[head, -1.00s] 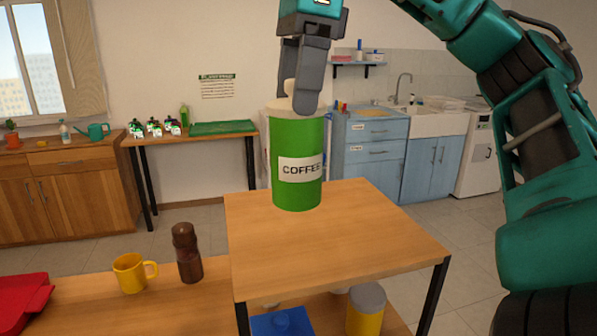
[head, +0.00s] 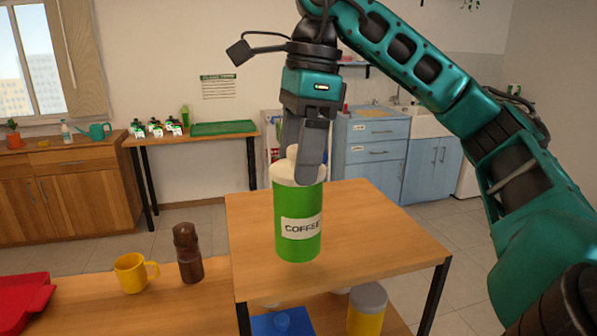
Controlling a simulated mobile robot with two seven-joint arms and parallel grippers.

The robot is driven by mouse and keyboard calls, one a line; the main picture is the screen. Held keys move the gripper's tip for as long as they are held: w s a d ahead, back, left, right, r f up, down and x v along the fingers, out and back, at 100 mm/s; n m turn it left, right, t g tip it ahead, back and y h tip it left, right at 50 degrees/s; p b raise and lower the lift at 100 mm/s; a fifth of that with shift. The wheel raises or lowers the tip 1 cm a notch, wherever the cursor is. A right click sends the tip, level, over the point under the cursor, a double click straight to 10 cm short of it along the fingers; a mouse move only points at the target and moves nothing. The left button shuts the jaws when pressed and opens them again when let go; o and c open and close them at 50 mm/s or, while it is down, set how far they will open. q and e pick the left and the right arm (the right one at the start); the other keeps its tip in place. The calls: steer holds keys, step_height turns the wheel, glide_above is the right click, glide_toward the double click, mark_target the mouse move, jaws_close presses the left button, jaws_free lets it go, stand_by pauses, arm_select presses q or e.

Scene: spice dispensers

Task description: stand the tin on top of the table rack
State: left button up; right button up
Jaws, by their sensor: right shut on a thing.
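The tin (head: 298,215) is a green cylinder with a white COFFEE label and a cream lid with a knob. My right gripper (head: 306,170) points down and is shut on the tin at its lid. The tin is upright in front of the wooden top of the table rack (head: 375,235), which has black legs. The tin's base shows against the left part of that top. I cannot tell whether the base touches the wood. My left gripper is not in view.
A brown shaker (head: 187,253) and a yellow mug (head: 133,272) stand on the table left of the rack. A yellow jar with a grey lid (head: 367,310) and a blue item (head: 283,323) are under the rack top. The rack top's right side is clear.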

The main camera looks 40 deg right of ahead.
steer(key=shift+f+b, duration=0.85)
steer(key=shift+f, duration=0.75)
steer(key=shift+f, duration=0.2)
steer(key=o, duration=1.5)
steer(key=shift+r, duration=0.1)
steer(key=r+p, duration=0.2)
steer(key=r, duration=0.1)
steer(key=shift+s+d+r, duration=0.1)
steer(key=shift+d+r, duration=0.25)
steer(key=shift+r, duration=1)
step_height(320, 180, up, 6)
steer(key=shift+s+d+r, duration=0.2)
steer(key=shift+s+d, duration=0.15)
steer(key=shift+d, duration=0.1)
